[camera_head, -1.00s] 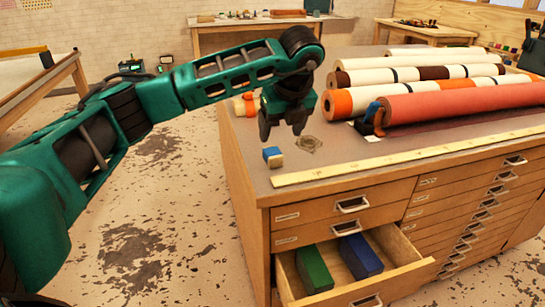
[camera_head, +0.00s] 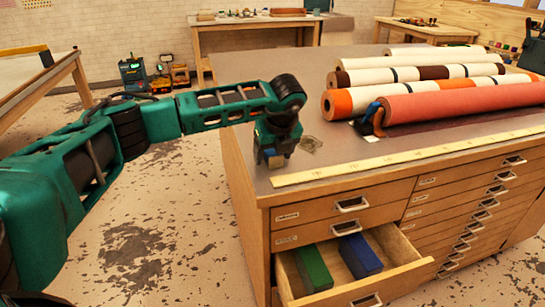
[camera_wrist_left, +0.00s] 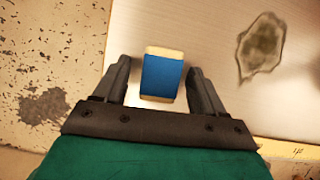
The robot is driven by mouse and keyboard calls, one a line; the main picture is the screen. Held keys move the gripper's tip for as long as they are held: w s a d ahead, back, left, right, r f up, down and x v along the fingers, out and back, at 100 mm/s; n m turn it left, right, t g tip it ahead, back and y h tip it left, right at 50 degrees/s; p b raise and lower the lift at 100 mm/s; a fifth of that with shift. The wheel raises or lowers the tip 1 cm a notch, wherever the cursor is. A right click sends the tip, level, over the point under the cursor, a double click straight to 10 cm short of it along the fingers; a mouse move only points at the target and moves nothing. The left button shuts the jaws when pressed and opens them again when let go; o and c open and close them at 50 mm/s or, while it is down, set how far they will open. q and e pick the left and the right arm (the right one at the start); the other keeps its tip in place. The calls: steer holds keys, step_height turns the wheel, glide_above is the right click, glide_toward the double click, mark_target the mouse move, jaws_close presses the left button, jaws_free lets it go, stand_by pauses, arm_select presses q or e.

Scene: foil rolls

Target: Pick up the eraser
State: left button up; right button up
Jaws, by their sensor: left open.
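The eraser (camera_wrist_left: 162,78) is a small block with a blue sleeve and cream ends, on the cabinet top near its left edge. In the left wrist view it lies between the two open fingers of my left gripper (camera_wrist_left: 158,65), with a narrow gap on each side. In the head view my left gripper (camera_head: 273,160) points down over the eraser's spot and hides most or all of it. My right gripper is not in view.
A yellow ruler (camera_head: 400,157) runs along the cabinet's front edge. Several rolls, including a red one (camera_head: 460,100), lie at the back right. A drawer (camera_head: 402,268) stands open below, holding a green block (camera_head: 313,268) and a blue block (camera_head: 360,255). A dark stain (camera_wrist_left: 261,46) marks the top.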

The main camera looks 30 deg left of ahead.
mark_target(273, 152)
arm_select(q)
steer(key=c, duration=1.1)
steer(key=shift+r, duration=0.15)
step_height(273, 152, up, 20)
steer(key=shift+f, duration=0.1)
steer(key=o, duration=0.5)
steer(key=shift+f, duration=0.1)
steer(key=c, duration=0.3)
